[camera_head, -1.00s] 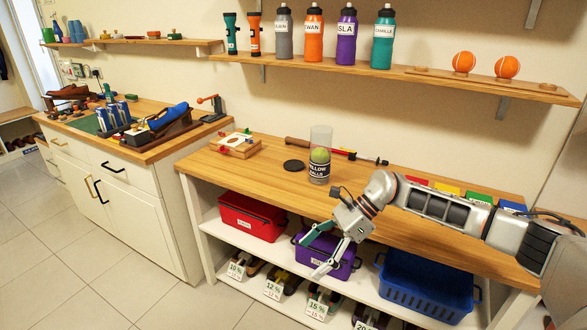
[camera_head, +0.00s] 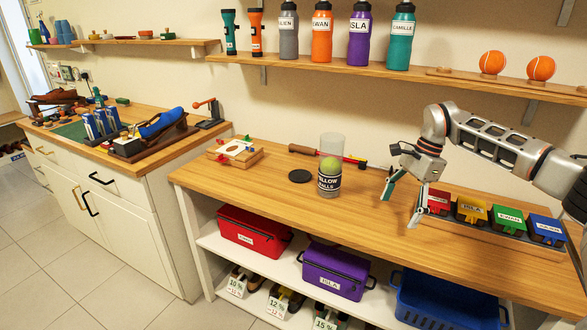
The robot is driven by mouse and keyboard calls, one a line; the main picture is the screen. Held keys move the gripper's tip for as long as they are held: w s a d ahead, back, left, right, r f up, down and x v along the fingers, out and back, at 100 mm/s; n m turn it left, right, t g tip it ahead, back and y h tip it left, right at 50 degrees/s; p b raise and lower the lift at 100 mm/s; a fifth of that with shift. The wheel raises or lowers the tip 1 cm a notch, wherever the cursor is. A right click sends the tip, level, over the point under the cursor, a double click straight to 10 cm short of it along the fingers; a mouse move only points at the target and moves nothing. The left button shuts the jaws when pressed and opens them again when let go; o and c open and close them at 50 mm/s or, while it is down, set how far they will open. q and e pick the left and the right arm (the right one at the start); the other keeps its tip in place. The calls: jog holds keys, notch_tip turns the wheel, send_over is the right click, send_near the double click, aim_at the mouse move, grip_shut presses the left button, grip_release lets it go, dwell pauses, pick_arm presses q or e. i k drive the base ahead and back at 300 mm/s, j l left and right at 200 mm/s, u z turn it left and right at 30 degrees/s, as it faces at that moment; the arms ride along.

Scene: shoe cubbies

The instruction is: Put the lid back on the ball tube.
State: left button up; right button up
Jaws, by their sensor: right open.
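The ball tube (camera_head: 329,181) stands upright on the wooden bench. It is clear, with a black label reading "YELLOW BALLS", and a yellow-green ball (camera_head: 330,165) shows inside; its top has no lid on it. A flat black disc, the lid (camera_head: 300,176), lies on the bench just left of the tube. My right gripper (camera_head: 401,212) is open and empty, pointing down over the bench to the right of the tube, apart from it. My left gripper is not in view.
Small labelled coloured boxes (camera_head: 507,219) stand right of my right gripper. A red-and-black tool (camera_head: 345,159) lies behind the tube, and a wooden board with red parts (camera_head: 236,152) sits to the left. Bottles and two orange balls (camera_head: 492,63) stand on the shelf above.

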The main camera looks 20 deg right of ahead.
aim_at(332, 144)
jog(key=i, duration=1.15)
